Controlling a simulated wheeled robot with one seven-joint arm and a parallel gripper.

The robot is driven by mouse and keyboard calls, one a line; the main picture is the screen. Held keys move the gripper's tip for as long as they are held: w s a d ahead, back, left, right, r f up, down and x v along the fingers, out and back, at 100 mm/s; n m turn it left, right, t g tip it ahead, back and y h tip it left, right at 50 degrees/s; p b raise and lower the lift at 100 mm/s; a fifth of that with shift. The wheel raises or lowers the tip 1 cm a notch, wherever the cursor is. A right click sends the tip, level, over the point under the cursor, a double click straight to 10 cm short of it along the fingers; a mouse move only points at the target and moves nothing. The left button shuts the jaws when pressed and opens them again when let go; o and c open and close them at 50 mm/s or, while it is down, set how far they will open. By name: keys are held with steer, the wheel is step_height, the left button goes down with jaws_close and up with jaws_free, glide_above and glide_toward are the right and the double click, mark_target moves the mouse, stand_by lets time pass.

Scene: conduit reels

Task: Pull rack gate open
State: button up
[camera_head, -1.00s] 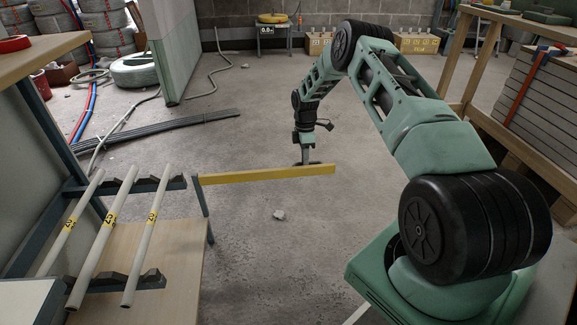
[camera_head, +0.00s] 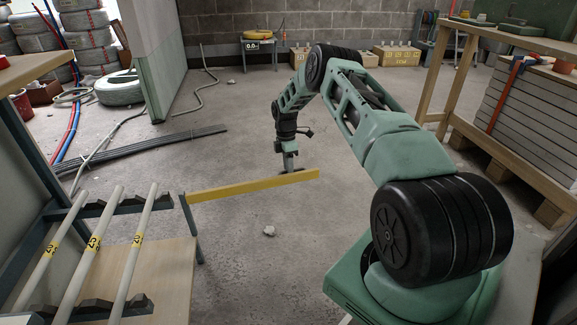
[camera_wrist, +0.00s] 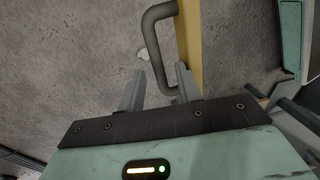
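The rack gate is a yellow bar (camera_head: 240,188) on a grey post at the front of the rack, sticking out to the right over the floor. Its dark grey D-shaped handle (camera_wrist: 156,50) is large in the wrist view. The bar also shows there (camera_wrist: 189,45). My gripper (camera_head: 291,164) is at the gate's free end, by the handle. In the wrist view its two fingers (camera_wrist: 158,80) stand apart, with the handle's lower part between them. The handle's lower end is close to the right finger; I cannot tell whether they touch.
The rack (camera_head: 165,270) holds labelled pale pipes (camera_head: 90,245) on dark notched supports. Dark conduits (camera_head: 150,147) lie on the floor behind the gate. A small stone (camera_head: 269,230) lies in front of it. A wooden shelf (camera_head: 462,70) stands at right. The floor around the gate is mostly clear.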

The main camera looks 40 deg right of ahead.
steer(key=w+r+p, duration=0.1)
steer(key=r+p, duration=0.1)
steer(key=r, duration=0.6)
steer(key=w+d+r+p, duration=0.1)
steer(key=w+r+p, duration=0.1)
steer(key=r, duration=0.7)
steer(key=shift+d+p, duration=0.3)
steer(key=shift+p, duration=0.45)
